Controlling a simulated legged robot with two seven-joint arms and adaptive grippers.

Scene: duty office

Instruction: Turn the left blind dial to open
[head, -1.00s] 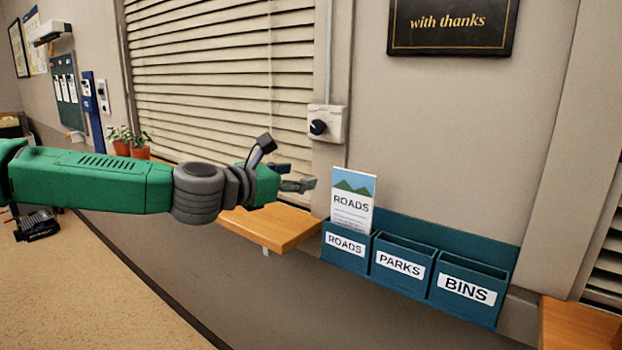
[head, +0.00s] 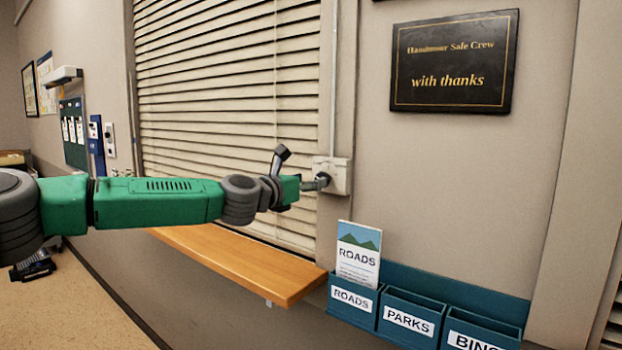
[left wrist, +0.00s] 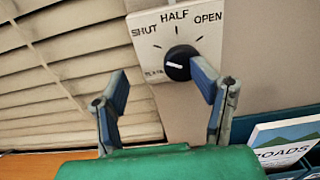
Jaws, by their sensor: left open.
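The blind dial (left wrist: 179,63) is a black round knob on a pale plate (left wrist: 158,38) marked SHUT, HALF and OPEN. Its white mark points left, on the SHUT side. In the head view the dial's box (head: 342,172) is on the wall right of the blind (head: 230,90), its knob largely hidden by a finger. My left gripper (head: 304,166) is open in front of the box. In the left wrist view the gripper (left wrist: 159,72) has its fingers apart; the right fingertip overlaps the knob's right edge, the left one is well clear. I cannot tell contact. My right gripper is out of view.
A wooden sill (head: 235,258) runs below the blind and my arm. Teal leaflet pockets (head: 410,316) hang on the wall below right, with a ROADS leaflet (head: 358,255) in one. A black plaque (head: 454,62) hangs above right.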

